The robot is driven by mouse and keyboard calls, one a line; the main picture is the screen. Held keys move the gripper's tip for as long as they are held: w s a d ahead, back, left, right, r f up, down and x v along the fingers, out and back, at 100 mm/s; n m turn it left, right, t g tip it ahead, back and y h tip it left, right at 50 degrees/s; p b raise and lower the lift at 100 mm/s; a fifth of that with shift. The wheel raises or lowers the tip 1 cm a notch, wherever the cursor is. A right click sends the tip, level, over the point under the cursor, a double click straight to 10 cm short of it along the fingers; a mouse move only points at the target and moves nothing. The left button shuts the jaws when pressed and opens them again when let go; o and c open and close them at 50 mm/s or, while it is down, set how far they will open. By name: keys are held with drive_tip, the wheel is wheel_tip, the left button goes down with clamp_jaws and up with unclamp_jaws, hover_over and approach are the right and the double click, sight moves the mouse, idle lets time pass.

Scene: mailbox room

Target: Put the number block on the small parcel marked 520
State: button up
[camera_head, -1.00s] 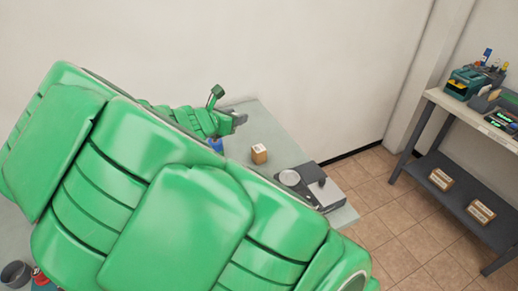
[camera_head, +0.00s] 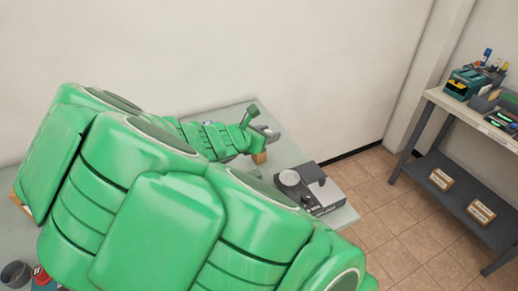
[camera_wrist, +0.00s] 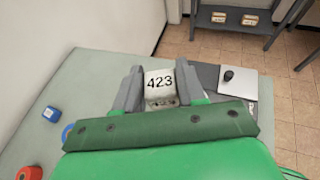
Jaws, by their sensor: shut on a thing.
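In the wrist view a white block (camera_wrist: 159,83) marked 423 sits between the two grey fingers of my gripper (camera_wrist: 161,76), which is shut on it. In the head view my gripper (camera_head: 268,134) is over the far part of the table; the block cannot be made out there. A small brown parcel (camera_head: 259,158) stands on the table just below my gripper, partly covered by it. No 520 can be read in either view. The parcel cannot be made out in the wrist view.
A shelf unit (camera_head: 455,185) with boxes stands at the right. In the wrist view a red roll (camera_wrist: 30,172) and a small blue thing (camera_wrist: 51,114) lie at the left.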

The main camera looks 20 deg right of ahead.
drive_tip(key=shift+w+f, duration=0.15)
drive_tip(key=shift+f, duration=0.2)
drive_tip(key=w+d+f, duration=0.1)
drive_tip(key=w+f, duration=0.2)
drive_tip(key=w, duration=0.1)
drive_tip(key=w+d+f, duration=0.1)
drive_tip(key=w+f, duration=0.2)
drive_tip(key=w, duration=0.1)
drive_tip(key=w+d+f, duration=0.1)
drive_tip(key=w+f, duration=0.2)
drive_tip(key=w, duration=0.1)
drive_tip(key=shift+w+d+f, duration=0.1)
drive_tip(key=shift+w+d, duration=0.2)
drive_tip(key=shift+w, duration=0.05)
drive_tip(key=shift+w+d+f, duration=0.1)
drive_tip(key=shift+w+f, duration=0.2)
drive_tip(key=shift+f, duration=1.55)
drive_tip(key=shift+f, duration=0.1)
drive_tip(key=o, duration=1)
